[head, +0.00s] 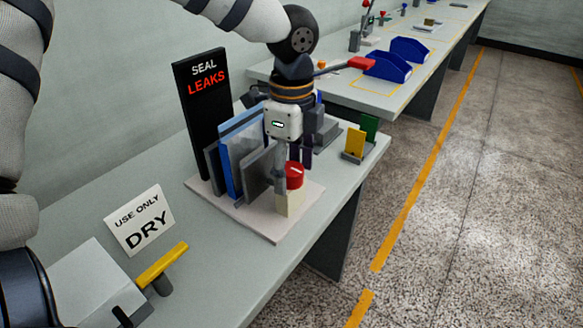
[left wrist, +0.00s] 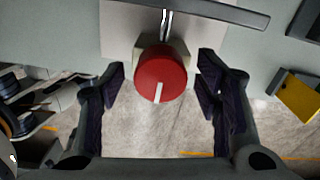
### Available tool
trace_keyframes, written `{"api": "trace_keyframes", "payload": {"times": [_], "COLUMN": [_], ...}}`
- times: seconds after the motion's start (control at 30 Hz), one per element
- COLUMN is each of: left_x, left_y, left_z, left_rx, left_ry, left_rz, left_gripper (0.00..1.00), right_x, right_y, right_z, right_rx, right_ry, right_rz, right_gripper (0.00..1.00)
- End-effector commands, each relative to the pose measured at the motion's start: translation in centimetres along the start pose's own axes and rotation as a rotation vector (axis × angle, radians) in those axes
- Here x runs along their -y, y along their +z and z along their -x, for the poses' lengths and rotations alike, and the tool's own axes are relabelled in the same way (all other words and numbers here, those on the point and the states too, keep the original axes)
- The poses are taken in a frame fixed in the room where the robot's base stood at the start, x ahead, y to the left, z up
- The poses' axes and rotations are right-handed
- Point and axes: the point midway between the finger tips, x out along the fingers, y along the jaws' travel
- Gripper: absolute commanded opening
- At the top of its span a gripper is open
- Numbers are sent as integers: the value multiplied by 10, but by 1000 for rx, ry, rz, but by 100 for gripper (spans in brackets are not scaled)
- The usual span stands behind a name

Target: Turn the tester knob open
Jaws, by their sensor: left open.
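The tester knob (head: 294,175) is red with a white line on top and sits on a cream block (head: 291,203) at the front corner of the tester's base plate (head: 262,228). In the left wrist view the knob (left wrist: 161,75) lies between the two fingers, its white line pointing toward the bottom of the picture. My left gripper (left wrist: 160,88) is open, with a gap on each side of the knob. In the head view my left gripper (head: 293,160) points down over the knob and partly hides the tester. My right gripper is not in view.
A black "SEAL LEAKS" sign (head: 203,120) and upright blue and grey plates (head: 240,160) stand behind the knob. A "USE ONLY DRY" card (head: 140,220) and a yellow-handled tool (head: 162,266) are nearer. Yellow and green pieces (head: 355,143) stand to the right.

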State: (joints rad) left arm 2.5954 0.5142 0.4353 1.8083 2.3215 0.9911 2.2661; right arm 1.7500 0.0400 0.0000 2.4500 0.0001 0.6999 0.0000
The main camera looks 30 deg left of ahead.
Motion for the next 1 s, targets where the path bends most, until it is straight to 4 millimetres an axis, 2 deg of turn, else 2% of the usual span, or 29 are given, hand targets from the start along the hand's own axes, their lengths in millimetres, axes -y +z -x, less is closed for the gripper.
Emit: {"api": "trace_keyframes", "payload": {"times": [0.3, 0.4, 0.5, 0.63, 1.0], "left_x": [1, 1, 0, 0, 0], "left_y": [0, -1, 0, 0, 0], "left_z": [78, 99, 111, 117, 117], "left_rx": [-2, -2, -1, -2, -1], "left_ry": [-7, -5, -2, -1, 0], "left_rz": [2, 1, 1, 0, 0], "left_gripper": [58, 58, 58, 58, 58], "right_x": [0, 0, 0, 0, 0], "right_y": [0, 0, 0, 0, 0], "right_z": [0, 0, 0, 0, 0], "right_rx": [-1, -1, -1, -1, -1], "right_ry": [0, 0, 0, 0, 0], "right_rz": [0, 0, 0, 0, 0], "right_gripper": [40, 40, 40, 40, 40]}}
